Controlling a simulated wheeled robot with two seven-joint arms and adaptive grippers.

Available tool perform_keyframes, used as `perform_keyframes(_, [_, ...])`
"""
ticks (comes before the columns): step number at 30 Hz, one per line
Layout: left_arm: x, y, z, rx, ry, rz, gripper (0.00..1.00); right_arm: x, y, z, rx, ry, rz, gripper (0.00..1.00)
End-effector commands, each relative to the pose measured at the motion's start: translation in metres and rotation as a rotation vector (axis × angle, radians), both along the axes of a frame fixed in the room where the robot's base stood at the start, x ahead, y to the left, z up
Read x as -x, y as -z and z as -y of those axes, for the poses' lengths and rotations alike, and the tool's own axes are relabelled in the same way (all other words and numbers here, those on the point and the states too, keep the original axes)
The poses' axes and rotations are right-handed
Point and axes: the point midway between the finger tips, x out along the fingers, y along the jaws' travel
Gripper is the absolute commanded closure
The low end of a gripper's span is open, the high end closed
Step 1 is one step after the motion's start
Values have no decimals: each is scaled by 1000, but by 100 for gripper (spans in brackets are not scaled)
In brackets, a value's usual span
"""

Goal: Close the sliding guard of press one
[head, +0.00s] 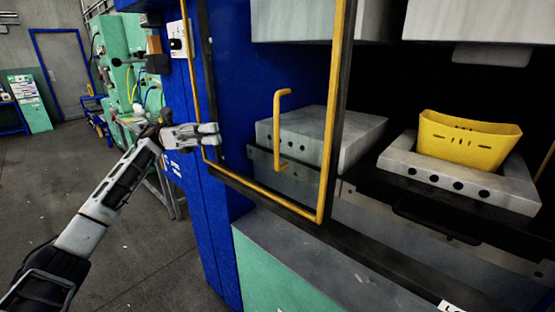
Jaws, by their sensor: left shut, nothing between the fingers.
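The blue press (222,200) fills the middle and right of the head view. Its sliding guard (323,160) is a yellow and dark frame at the left part of the opening, with a yellow bent handle (281,130). The right part of the opening is uncovered. My left gripper (216,135) is shut and empty, in front of the blue left post and left of the handle, apart from the handle in the picture. Whether it touches the guard's left edge I cannot tell. My right gripper is out of view.
Inside the press, a yellow bin-like part (470,142) sits on a grey lower block (458,180); another grey block (320,135) shows behind the guard. A green machine (122,62) and a door (64,72) are behind. Grey floor (120,240) at left is free.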

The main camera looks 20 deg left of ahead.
Motion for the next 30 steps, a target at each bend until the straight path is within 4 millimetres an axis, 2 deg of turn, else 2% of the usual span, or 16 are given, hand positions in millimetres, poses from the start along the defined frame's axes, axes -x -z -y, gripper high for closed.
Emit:
perform_keyframes(3, [15, 3, 3, -110, 27, 62, 100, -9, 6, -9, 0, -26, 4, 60])
perform_keyframes(8, [24, 5, 3, -184, 43, 96, 100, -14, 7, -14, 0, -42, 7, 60])
perform_keyframes(22, [25, 5, 5, -190, 45, 97, 100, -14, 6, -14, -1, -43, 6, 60])
perform_keyframes(30, [28, 5, 19, -190, 46, 97, 100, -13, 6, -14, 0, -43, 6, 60])
